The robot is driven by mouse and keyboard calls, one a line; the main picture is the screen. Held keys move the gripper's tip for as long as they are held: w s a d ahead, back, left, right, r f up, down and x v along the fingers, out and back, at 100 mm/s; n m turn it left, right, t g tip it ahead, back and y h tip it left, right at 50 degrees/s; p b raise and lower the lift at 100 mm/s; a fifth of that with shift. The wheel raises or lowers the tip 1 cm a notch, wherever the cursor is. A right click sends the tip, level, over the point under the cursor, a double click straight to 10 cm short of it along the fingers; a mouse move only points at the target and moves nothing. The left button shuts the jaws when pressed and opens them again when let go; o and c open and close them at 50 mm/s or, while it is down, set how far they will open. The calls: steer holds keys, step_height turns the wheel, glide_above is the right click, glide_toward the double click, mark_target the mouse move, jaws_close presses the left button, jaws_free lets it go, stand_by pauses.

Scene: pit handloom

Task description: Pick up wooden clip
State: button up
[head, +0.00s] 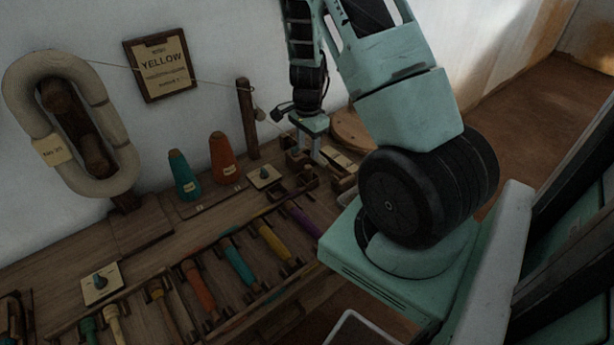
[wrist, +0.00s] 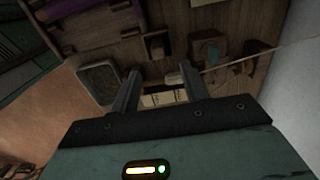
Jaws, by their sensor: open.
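My gripper (head: 317,150) is over the right end of the wooden bench in the head view, pointing down near a group of small wooden pieces. In the wrist view my gripper (wrist: 159,76) has its two fingers apart, with nothing held between them. A small pale wooden piece (wrist: 174,78), which may be the wooden clip, lies near the right fingertip. A cream label card (wrist: 160,98) shows between the fingers. In the head view the fingertips and arm partly hide this spot, and I cannot make out the clip there.
Wooden holders (head: 298,160) stand close beside the gripper, and an upright post (head: 248,118) with a string is to the left. Orange (head: 224,160) and teal (head: 184,175) cones stand further left. Coloured bobbins (head: 238,262) lie in a front rack. A grey tray (wrist: 98,84) is left of the fingers.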

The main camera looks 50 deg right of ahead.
mark_target(308, 166)
step_height(308, 166, down, 8)
steer(key=shift+s+a+f, duration=0.1)
steer(key=shift+a, duration=0.05)
jaws_close()
stand_by(0.4)
